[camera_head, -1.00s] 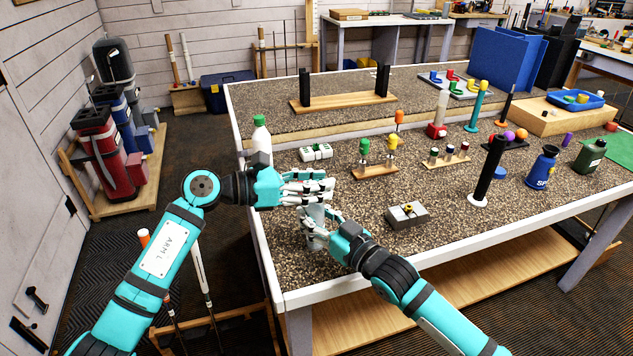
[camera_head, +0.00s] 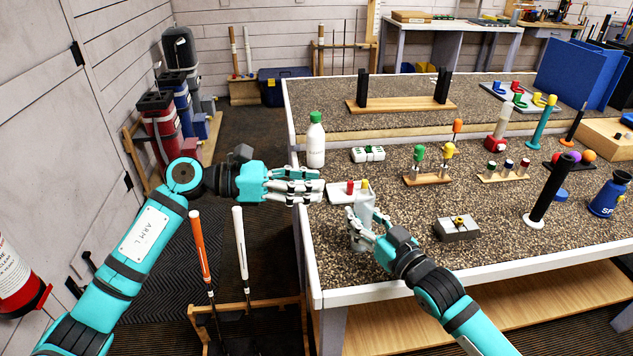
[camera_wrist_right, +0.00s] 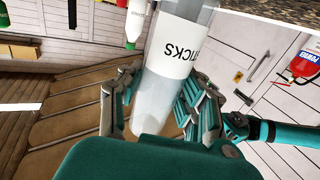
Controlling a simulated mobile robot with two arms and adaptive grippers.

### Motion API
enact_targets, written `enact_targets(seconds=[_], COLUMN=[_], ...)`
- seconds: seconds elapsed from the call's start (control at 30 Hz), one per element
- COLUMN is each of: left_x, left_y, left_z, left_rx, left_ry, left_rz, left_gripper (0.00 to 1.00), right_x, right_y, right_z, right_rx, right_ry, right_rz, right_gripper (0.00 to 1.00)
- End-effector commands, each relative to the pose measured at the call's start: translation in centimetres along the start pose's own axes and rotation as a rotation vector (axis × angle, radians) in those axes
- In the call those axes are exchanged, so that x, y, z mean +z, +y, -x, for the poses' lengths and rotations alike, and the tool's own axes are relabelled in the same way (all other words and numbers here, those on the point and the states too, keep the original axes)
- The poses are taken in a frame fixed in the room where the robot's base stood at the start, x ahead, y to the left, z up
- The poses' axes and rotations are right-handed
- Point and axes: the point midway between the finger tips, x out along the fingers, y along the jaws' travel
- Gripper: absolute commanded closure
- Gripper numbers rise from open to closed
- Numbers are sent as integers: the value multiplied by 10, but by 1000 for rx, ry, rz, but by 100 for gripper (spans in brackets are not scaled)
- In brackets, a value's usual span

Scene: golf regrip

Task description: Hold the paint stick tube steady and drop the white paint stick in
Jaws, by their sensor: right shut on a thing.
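A clear tube (camera_head: 362,213) with a white label reading "STICKS" (camera_wrist_right: 178,48) is in my right gripper (camera_head: 362,228). My right gripper's fingers are closed around the tube from both sides, near the table's front left corner. My left gripper (camera_head: 318,188) is at the table's left edge, left of the tube and apart from it. Its fingers point right, with a gap between them, and nothing shows in them. A white holder (camera_head: 334,192) with a red and a yellow stick stands just behind the tube. I cannot make out a white paint stick.
A white bottle with a green cap (camera_head: 316,145) stands behind my left gripper. A metal block (camera_head: 458,228) and a black upright tube (camera_head: 553,180) stand to the right. Two clubs (camera_head: 241,245) stand in a rack below the left edge.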

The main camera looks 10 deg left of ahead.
Motion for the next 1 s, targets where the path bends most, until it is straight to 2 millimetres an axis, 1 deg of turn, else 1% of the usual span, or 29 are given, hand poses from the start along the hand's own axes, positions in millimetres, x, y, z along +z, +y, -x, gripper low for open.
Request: enact_targets(seconds=[0.33,0.37,0.53,0.83,0.93,1.0], left_x=[0,0,0,0,0,0], left_y=[0,0,0,0,0,0], left_z=[0,0,0,0,-1,0], left_rx=[0,0,0,0,0,0], left_ry=[0,0,0,0,0,0], left_rz=[0,0,0,0,0,0], left_gripper=[65,65,65,65,65,65], right_x=[0,0,0,0,1,1], right_y=[0,0,0,0,0,0], right_z=[0,0,0,2,10,20], right_rx=[0,0,0,0,1,1], right_ry=[0,0,0,0,-2,-2], right_rz=[0,0,0,0,0,0], right_gripper=[98,63,40,39,39,39])
